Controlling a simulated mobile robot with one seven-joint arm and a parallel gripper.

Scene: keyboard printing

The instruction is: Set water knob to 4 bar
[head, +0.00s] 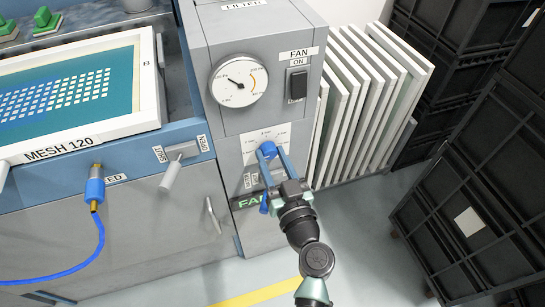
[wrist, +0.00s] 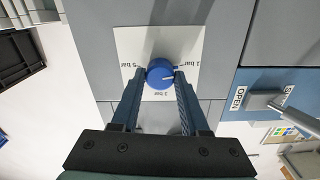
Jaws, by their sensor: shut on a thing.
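The water knob is a round blue knob (head: 267,149) on a white dial plate (head: 252,146) on the front of the grey cabinet. It also shows in the wrist view (wrist: 159,72), with a white pointer line towards the right, near the 1 bar mark. On the plate in that view, 5 bar is at the left and 3 bar at the bottom. My gripper (head: 272,155) is shut on the knob, one blue finger on each side; it also shows in the wrist view (wrist: 159,78). The other dial marks are too small to read or hidden.
A round gauge (head: 239,82) and a black FAN switch (head: 298,84) sit above the dial. A grey lever (head: 177,162) marked OPEN and SHUT is at the left. White panels (head: 375,90) stand right of the cabinet, with black crates (head: 480,180) beyond.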

